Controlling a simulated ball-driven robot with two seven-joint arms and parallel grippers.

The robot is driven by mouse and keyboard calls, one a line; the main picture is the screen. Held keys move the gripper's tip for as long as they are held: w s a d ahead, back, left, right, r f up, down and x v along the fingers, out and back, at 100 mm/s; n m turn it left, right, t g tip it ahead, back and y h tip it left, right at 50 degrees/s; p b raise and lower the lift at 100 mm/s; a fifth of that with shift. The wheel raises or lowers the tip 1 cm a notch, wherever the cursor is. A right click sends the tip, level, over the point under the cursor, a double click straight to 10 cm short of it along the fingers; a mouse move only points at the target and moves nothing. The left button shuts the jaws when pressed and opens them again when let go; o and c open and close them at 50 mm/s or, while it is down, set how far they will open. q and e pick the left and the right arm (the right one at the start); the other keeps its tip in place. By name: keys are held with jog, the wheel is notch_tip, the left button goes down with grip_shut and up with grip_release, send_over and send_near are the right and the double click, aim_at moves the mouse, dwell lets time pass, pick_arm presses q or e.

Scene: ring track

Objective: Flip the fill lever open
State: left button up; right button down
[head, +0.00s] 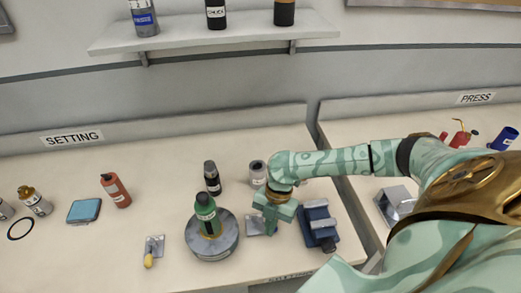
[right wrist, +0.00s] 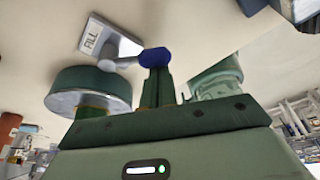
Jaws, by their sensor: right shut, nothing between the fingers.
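The fill lever shows in the right wrist view: a grey plate marked FILL (right wrist: 98,40), a pale arm (right wrist: 122,63) and a dark blue knob (right wrist: 155,57). The knob is right at the tips of my right gripper (right wrist: 157,84); I cannot tell whether they touch. In the head view the lever's grey plate (head: 253,226) lies on the bench, partly hidden by my right gripper (head: 270,222), which points down over it. The right gripper is shut and empty. The knob is hidden in the head view. My left gripper is not in view.
Behind stand a dark bottle (head: 212,178) and a grey jar (head: 258,172). A yellow-handled lever (head: 149,258) lies front left.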

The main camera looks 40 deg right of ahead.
jog(key=n, duration=0.1)
jog(key=d+n, duration=0.1)
jog(key=d+n+g, duration=0.1)
jog(key=n, duration=0.1)
jog(key=shift+w+h+p, duration=0.3)
jog(key=shift+p, duration=0.1)
jog(key=shift+d, duration=0.1)
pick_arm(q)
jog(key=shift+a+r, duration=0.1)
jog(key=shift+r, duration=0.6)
pick_arm(e)
jog(key=shift+w+d, duration=0.25)
jog(key=shift+d, duration=0.05)
pick_arm(q)
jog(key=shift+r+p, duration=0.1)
jog(key=shift+p, duration=0.2)
